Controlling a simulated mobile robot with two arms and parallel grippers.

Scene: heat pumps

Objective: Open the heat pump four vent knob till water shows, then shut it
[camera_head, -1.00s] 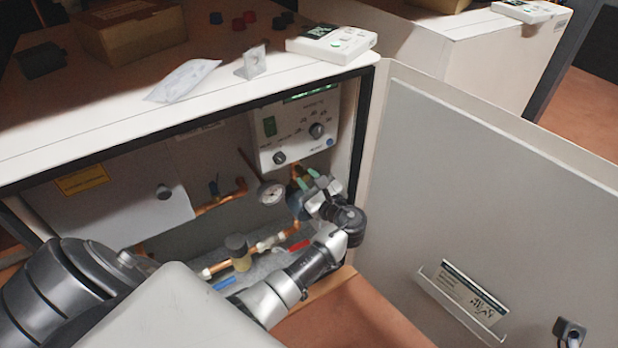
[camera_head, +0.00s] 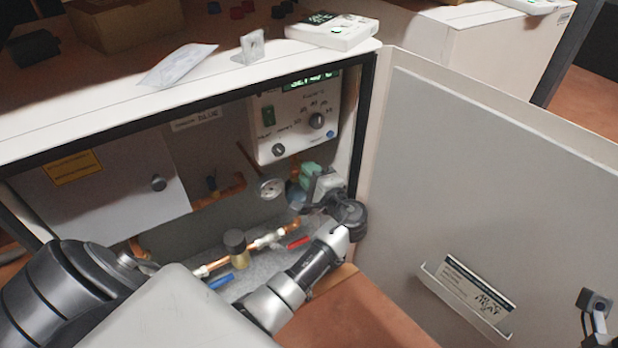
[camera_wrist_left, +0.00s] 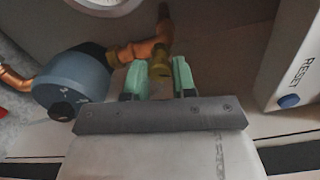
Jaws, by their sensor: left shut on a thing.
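The heat pump cabinet (camera_head: 210,107) stands open. In the left wrist view the brass vent fitting (camera_wrist_left: 160,66) sits at the end of a copper pipe (camera_wrist_left: 140,50), between the two green fingertips of my left gripper (camera_wrist_left: 159,80). The gripper is shut on the vent knob, which the fingers and the gripper body partly hide. In the head view my left gripper (camera_head: 309,174) is inside the cabinet, below the control panel (camera_head: 296,117), and covers the vent. I can make out no water at the vent.
A blue-grey pump (camera_wrist_left: 75,80) is close left of the fingers. A pressure gauge (camera_head: 271,188), a red lever (camera_head: 298,243) and a blue lever (camera_head: 221,282) are near my arm. The open door (camera_head: 480,170) bounds the right side. A dark part (camera_head: 595,303) shows at the right edge.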

